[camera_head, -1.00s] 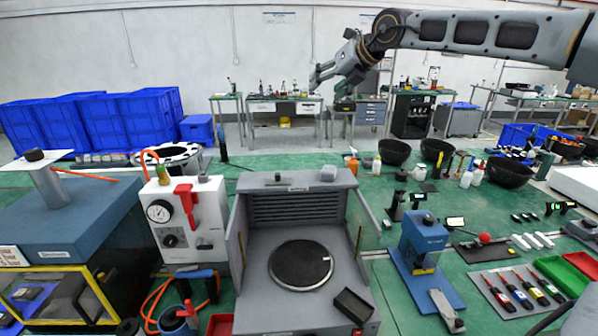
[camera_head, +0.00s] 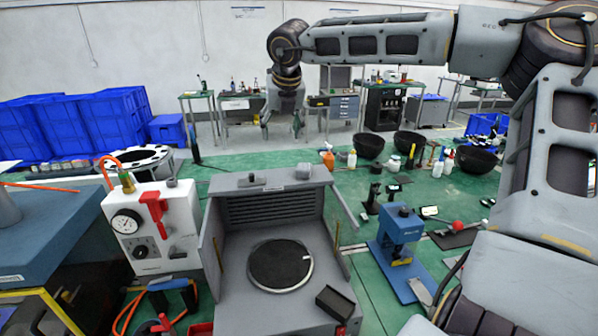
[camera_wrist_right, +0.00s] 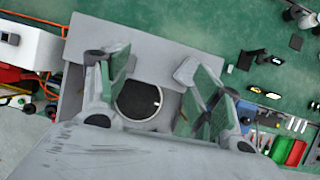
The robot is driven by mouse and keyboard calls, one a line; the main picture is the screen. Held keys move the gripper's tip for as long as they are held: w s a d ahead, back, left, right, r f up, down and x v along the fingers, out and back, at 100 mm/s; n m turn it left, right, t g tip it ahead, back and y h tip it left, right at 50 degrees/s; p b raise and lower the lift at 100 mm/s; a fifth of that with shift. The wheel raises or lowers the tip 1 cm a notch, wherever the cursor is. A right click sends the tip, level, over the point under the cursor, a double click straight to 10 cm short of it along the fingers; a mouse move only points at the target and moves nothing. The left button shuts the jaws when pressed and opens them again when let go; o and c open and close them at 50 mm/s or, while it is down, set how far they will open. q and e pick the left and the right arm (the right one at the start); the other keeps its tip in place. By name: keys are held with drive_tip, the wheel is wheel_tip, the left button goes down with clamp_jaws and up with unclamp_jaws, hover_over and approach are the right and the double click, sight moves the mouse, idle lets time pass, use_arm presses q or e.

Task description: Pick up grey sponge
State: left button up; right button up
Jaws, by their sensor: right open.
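The grey sponge (camera_head: 304,171) is a small light-grey block on the top ledge of the grey open-fronted chamber (camera_head: 228,195). My right gripper (camera_head: 281,126) points downward with spread fingers, and in the head view it appears above and behind the ledge, apart from the sponge. In the right wrist view the open, empty fingers (camera_wrist_right: 163,88) frame the chamber from above. A pale grey block there, probably the sponge (camera_wrist_right: 185,70), shows beside the right-hand finger, which partly overlaps it. My left gripper is not in view.
A white gauge box (camera_head: 153,225) stands left of the chamber. A blue press (camera_head: 398,230) stands at right. Black bowls (camera_head: 369,146) and bottles are behind at right.

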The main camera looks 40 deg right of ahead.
drive_tip(key=s+d+m, duration=0.1)
drive_tip(key=s+d+m+g+h, duration=0.1)
drive_tip(key=m, duration=0.1)
drive_tip(key=s+d+m+g, duration=0.1)
drive_tip(key=s, duration=0.1)
drive_tip(key=shift+f+m+h, duration=0.3)
drive_tip(key=shift+m, duration=0.1)
drive_tip(key=shift+f, duration=0.1)
drive_tip(key=p, duration=0.1)
hover_over(302, 170)
drive_tip(key=f, duration=0.6)
drive_tip(key=shift+s+a+f, duration=0.2)
drive_tip(key=shift+a+f, duration=0.05)
drive_tip(key=shift+f, duration=0.05)
drive_tip(key=shift+w+d+f, duration=0.15)
drive_tip(key=shift+f, duration=0.4)
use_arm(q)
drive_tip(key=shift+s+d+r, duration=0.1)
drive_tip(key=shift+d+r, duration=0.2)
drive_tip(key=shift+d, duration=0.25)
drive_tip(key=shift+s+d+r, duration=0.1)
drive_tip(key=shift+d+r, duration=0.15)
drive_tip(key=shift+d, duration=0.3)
